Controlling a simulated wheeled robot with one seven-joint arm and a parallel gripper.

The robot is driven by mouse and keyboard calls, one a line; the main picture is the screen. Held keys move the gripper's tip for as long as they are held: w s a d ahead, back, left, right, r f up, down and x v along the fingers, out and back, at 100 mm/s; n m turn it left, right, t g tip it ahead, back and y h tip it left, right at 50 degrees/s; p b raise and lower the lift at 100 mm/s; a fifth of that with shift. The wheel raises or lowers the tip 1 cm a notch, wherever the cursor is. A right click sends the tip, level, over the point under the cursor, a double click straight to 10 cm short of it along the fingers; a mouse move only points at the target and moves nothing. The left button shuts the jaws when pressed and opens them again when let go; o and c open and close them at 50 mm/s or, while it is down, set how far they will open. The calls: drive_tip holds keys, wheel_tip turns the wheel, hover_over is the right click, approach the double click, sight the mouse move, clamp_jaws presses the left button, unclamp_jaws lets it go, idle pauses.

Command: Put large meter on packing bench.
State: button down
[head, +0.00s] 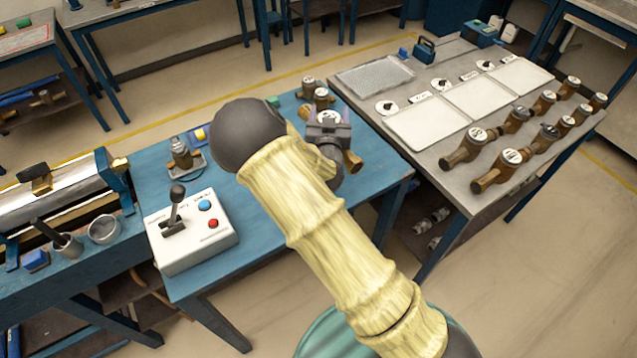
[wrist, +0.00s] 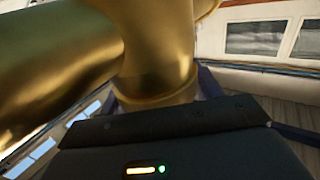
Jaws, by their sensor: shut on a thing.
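My gripper (head: 328,114) is shut on a brass meter over the right part of the blue bench (head: 265,240). The meter's brass body (wrist: 160,45) fills the upper left of the wrist view, close above the gripper's dark housing. In the head view, the gripper and arm hide much of it; a brass end (head: 353,162) shows at the lower right. I cannot tell whether it touches the bench. A grey-topped bench (head: 437,190) stands to the right, but no readable label shows which bench is the packing bench.
Several brass meters (head: 512,158) stand along the grey bench's right side, beside white panels (head: 430,122). A lever box (head: 192,232) sits at the blue bench's front left. Two smaller meters (head: 308,87) stand just behind my gripper.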

drive_tip(key=shift+w+d+f+b, duration=0.1)
drive_tip(key=shift+d+f+b, duration=0.1)
drive_tip(key=shift+f+b, duration=0.85)
drive_tip(key=shift+f, duration=0.15)
drive_tip(key=shift+a+f+p, duration=0.1)
drive_tip(key=shift+f+p, duration=0.9)
drive_tip(key=shift+f, duration=1.85)
drive_tip(key=shift+f+p, duration=0.6)
drive_tip(key=shift+f, duration=1.5)
drive_tip(key=shift+f, duration=0.2)
drive_tip(key=shift+c, duration=2.2)
unclamp_jaws()
drive_tip(key=shift+o, duration=0.7)
